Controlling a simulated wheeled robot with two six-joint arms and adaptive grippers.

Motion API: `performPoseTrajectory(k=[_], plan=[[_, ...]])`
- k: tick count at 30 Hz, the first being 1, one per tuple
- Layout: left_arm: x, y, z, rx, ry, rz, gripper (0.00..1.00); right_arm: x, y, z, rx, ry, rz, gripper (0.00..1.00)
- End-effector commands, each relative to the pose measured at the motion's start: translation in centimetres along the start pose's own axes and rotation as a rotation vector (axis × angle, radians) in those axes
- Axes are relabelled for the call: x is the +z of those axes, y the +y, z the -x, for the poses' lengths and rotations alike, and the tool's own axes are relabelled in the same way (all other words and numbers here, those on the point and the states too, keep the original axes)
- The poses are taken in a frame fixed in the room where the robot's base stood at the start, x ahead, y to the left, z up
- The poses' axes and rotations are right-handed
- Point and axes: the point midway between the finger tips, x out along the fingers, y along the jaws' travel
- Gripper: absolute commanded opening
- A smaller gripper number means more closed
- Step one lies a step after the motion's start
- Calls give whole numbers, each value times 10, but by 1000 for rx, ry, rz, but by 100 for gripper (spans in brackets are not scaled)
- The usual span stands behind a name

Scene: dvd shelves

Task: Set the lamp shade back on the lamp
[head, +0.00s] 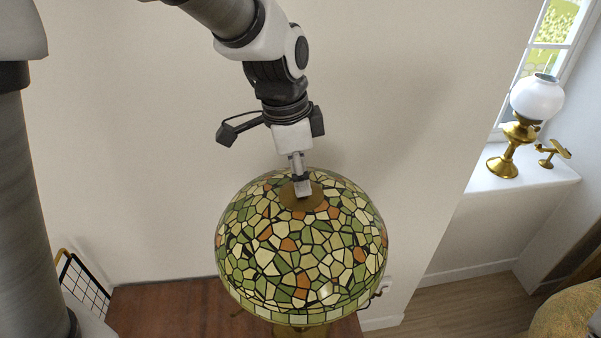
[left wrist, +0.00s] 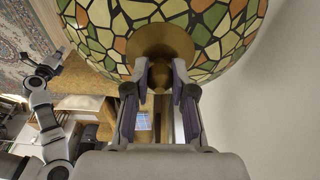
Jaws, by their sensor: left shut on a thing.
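The lamp shade (head: 300,250) is a dome of green, cream and orange stained glass with a brass cap on top. My left gripper (head: 301,188) is above it and shut on the small brass knob at its top. In the left wrist view the knob (left wrist: 160,76) sits between the two fingers of my left gripper (left wrist: 160,95), with the shade (left wrist: 120,28) beyond. A brass part of the lamp (head: 300,329) shows just below the shade's lower rim; the rest is hidden. I cannot tell whether the shade rests on it. My right arm's end (left wrist: 46,68) shows small in the left wrist view.
A brown wooden tabletop (head: 170,308) lies under the shade, against a plain wall. A white-globed brass oil lamp (head: 537,100) and a small brass object (head: 553,152) stand on the windowsill at right. A black wire rack (head: 75,279) is at left.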

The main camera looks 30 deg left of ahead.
Motion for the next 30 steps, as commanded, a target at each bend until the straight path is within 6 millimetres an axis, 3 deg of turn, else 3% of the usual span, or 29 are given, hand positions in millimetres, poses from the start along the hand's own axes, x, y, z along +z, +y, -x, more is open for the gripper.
performPoseTrajectory(k=[19, 30], plan=[[9, -1, -61, -2, 1, 0, 0, 0, 0, -42, 0, 0, 0, 0], [10, -1, -70, -3, 2, 0, 0, 0, 0, -46, 0, 0, 0, 0]])
